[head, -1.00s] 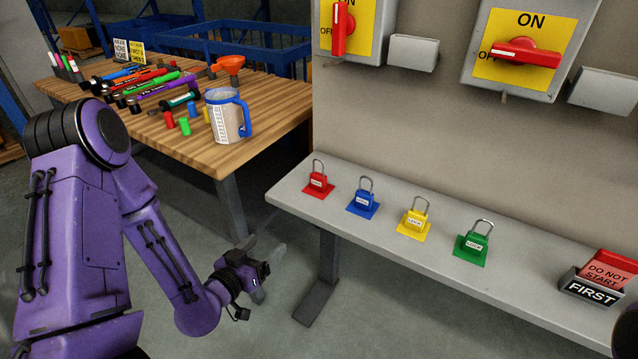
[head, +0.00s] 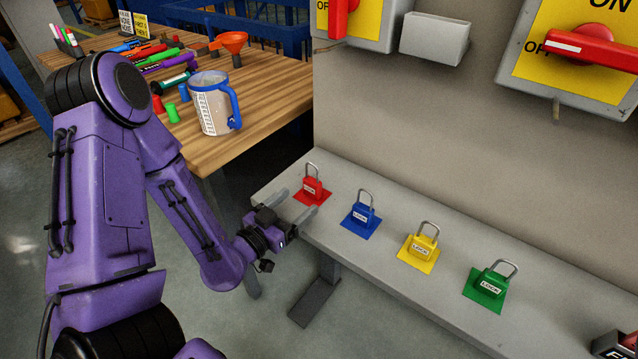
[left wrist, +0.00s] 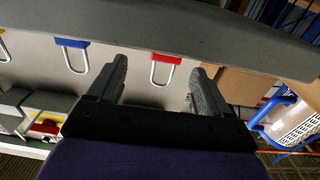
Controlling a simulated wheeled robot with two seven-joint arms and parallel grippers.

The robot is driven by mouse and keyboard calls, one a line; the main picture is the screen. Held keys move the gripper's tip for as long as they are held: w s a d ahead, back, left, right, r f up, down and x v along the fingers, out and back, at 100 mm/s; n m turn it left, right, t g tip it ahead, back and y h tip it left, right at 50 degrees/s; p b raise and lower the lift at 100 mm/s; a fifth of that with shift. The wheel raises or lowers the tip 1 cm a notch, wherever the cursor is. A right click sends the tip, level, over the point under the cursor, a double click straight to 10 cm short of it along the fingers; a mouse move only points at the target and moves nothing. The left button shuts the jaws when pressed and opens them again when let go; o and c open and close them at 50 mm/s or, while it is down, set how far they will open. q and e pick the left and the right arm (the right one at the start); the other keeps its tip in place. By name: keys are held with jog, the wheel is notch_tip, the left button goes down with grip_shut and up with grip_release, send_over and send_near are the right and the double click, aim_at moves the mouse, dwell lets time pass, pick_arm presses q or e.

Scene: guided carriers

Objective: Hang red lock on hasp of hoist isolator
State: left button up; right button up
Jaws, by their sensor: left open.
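The red lock (head: 312,187) stands upright, shackle up, on a red patch at the left end of the grey shelf. It shows in the left wrist view (left wrist: 166,59) between the finger lines. My left gripper (head: 298,204) is open and empty at the shelf's front edge, its fingers pointing at the red lock; I see no contact. Two isolators with red handles on yellow plates hang on the panel, one at the left (head: 337,18) and one at the right (head: 582,55). Neither name label is readable. A small grey tab (head: 556,106) shows under the right one. My right gripper is out of view.
Blue (head: 361,214), yellow (head: 419,247) and green (head: 488,285) locks stand along the shelf (head: 400,290). A grey box (head: 435,38) sits between the isolators. The wooden table (head: 265,100) at the left holds a mug (head: 212,105), a funnel and markers.

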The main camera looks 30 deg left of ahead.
aim_at(309, 185)
pick_arm(q)
jog(key=shift+w, duration=1)
jog(key=shift+y, duration=0.3)
jog(key=w, duration=0.3)
jog(key=w+p, duration=0.1)
jog(key=w, duration=0.1)
jog(key=shift+w+a+r, duration=0.1)
jog(key=shift+a+r, duration=0.15)
jog(key=shift+a, duration=0.05)
jog(key=shift+w+d, duration=0.15)
jog(key=shift+w, duration=0.3)
jog(key=c, duration=1.1)
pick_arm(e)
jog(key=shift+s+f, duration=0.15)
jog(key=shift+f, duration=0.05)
